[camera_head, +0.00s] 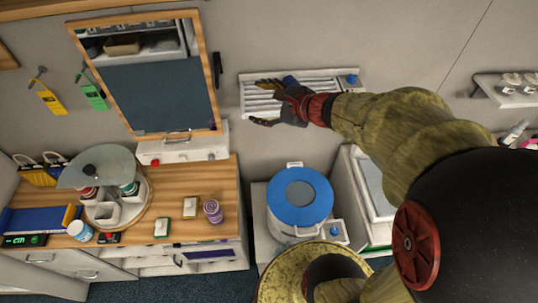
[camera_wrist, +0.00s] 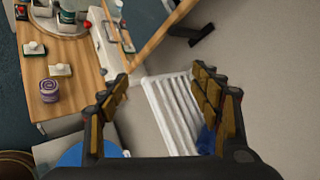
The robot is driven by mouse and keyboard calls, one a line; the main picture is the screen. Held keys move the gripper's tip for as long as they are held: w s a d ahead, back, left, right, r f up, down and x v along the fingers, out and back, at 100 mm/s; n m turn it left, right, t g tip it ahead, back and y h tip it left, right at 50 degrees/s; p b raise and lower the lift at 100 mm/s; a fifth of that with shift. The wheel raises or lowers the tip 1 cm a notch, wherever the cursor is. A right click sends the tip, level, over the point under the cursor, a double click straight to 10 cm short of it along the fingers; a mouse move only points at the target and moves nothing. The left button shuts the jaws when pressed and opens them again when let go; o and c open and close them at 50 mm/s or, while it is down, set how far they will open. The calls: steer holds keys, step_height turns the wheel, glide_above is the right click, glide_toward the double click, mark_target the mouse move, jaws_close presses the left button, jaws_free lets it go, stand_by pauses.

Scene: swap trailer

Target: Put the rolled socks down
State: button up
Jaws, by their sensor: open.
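A purple roll with a pale spiral top (camera_head: 213,211) looks like the rolled socks. It stands near the right end of the wooden counter (camera_head: 185,235) and also shows at the left in the wrist view (camera_wrist: 49,90). My gripper (camera_head: 266,103) is up at the white slatted rack (camera_head: 262,95) on the wall, well away from the roll. Its fingers (camera_wrist: 160,103) are spread, with nothing visible between them. A blue thing (camera_wrist: 207,140), partly hidden behind the right finger, lies at the rack. I cannot tell what it is.
A round carousel (camera_head: 105,205), a blue folder (camera_head: 35,219) and small boxes crowd the counter. A blue-lidded white drum (camera_head: 300,195) stands to its right. A framed mirror (camera_head: 150,80) hangs left of the rack. The counter's front right has some bare wood.

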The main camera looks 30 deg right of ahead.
steer(key=s+a+r+n+g+y, duration=0.15)
steer(key=s+a+n+g, duration=0.35)
steer(key=s+a+n, duration=0.8)
steer(key=s+d+r+n+g+h, duration=0.1)
steer(key=s+d+n+h, duration=0.1)
steer(key=s+n+h, duration=0.2)
steer(key=s+n, duration=0.3)
steer(key=n, duration=0.4)
steer(key=shift+s+r+h, duration=0.15)
steer(key=shift+s+h, duration=0.2)
steer(key=shift+s, duration=0.05)
step_height(320, 180, down, 26)
steer(key=b, duration=2.5)
steer(key=shift+r+b, duration=0.15)
steer(key=shift+b, duration=0.2)
